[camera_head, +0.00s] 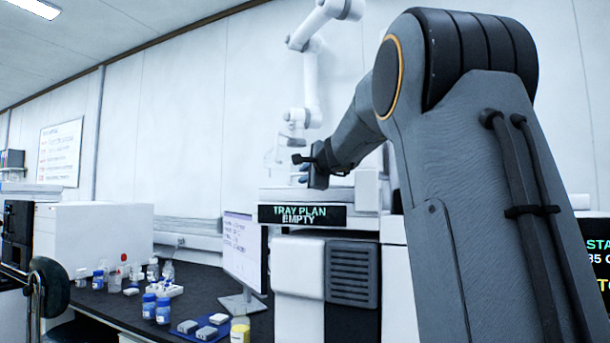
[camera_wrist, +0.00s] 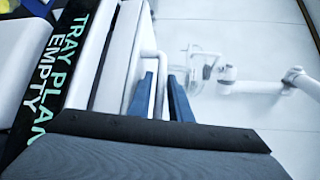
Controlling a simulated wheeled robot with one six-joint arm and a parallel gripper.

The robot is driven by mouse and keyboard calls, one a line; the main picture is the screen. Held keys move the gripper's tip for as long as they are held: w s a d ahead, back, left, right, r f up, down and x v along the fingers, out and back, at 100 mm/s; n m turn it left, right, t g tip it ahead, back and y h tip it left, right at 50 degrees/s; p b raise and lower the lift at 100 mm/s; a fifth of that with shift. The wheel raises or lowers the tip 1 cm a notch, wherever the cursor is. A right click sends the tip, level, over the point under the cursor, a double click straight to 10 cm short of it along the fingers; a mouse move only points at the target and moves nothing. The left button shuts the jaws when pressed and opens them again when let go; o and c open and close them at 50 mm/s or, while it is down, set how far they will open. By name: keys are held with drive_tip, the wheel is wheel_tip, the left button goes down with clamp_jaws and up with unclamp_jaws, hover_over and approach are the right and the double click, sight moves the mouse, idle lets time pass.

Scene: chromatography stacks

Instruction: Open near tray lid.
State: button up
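A white tray lid (camera_wrist: 122,55) lies along the left of the wrist view, beside the black "TRAY PLAN EMPTY" sign. A white bent handle (camera_wrist: 161,75) stands out from its edge. My gripper (camera_wrist: 160,95) has two blue fingers, one on each side of the handle, with gaps showing between them and the bar. It looks open and not clamped. In the head view my gripper (camera_head: 316,178) is small and dark, just above the white stack (camera_head: 290,196) over the sign. The lid and handle cannot be made out clearly there.
The black sign (camera_head: 303,215) fronts the stack, above a white unit with a dark grille (camera_head: 352,287). Bottles (camera_head: 156,306) and small boxes crowd the dark bench. A white jointed arm (camera_head: 308,85) rises behind.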

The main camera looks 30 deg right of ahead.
clamp_jaws()
drive_tip(key=shift+r+p, duration=0.1)
drive_tip(key=shift+p, duration=0.2)
